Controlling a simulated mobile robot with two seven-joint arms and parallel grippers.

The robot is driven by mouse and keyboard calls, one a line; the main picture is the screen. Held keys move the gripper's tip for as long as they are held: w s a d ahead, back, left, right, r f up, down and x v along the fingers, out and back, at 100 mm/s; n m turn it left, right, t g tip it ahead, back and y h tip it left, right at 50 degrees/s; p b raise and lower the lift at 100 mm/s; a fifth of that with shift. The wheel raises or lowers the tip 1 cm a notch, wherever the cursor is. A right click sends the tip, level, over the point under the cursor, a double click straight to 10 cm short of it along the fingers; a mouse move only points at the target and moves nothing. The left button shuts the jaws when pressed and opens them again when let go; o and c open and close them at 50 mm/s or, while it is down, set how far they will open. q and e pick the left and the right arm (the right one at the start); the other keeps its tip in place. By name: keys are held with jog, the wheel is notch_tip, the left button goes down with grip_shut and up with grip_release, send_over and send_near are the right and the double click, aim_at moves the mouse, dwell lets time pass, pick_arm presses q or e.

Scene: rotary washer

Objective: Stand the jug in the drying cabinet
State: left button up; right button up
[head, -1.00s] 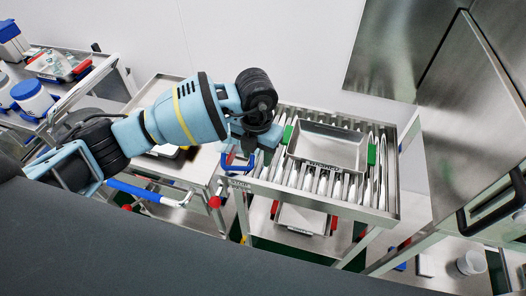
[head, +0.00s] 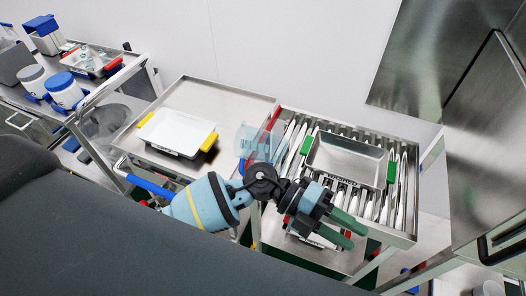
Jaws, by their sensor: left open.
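A see-through, pale blue vessel (head: 259,140), possibly the jug, stands by the left end of the slatted rack, with a red strip at its side. My left arm partly hides its lower part, so I cannot tell its full shape. My left gripper (head: 342,230) has green fingers spread apart with nothing between them. It is over the front of the slatted rack, right of and nearer than the vessel, and not touching it. A steel cabinet (head: 490,150) at the right, possibly the drying cabinet, shows a closed-looking front with a black handle. My right gripper is not in view.
A steel tray (head: 345,160) between green blocks sits on the slatted rack (head: 402,205). A white tray with yellow handles (head: 178,131) lies on the trolley top (head: 235,100). The trolley's back is clear.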

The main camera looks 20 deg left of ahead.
pick_arm(q)
jog(key=w+a+f+n+t+y, duration=0.2)
jog(key=a+n+t, duration=0.3)
jog(key=n+t, duration=0.55)
jog(key=w+a+f+n+t+y, duration=0.1)
jog(key=w+a+f+n+t, duration=0.3)
jog(key=n+t, duration=0.65)
jog(key=s+a+f+n+g+y, duration=0.4)
jog(key=s+a+f+n+y, duration=0.55)
jog(key=a+f, duration=0.2)
jog(key=s+a+f+n+g+y, duration=0.2)
jog(key=s+a+f+n+g, duration=0.1)
jog(key=s+f, duration=0.5)
jog(key=s+a+g, duration=0.1)
jog(key=s+a, duration=0.1)
jog(key=shift+s+a, duration=0.15)
jog(key=shift+s, duration=0.15)
jog(key=shift+s+a+f+n+g, duration=0.1)
jog(key=shift+s+f+n+g, duration=0.05)
jog(key=shift+s+n+g, duration=0.15)
jog(key=shift+c, duration=0.5)
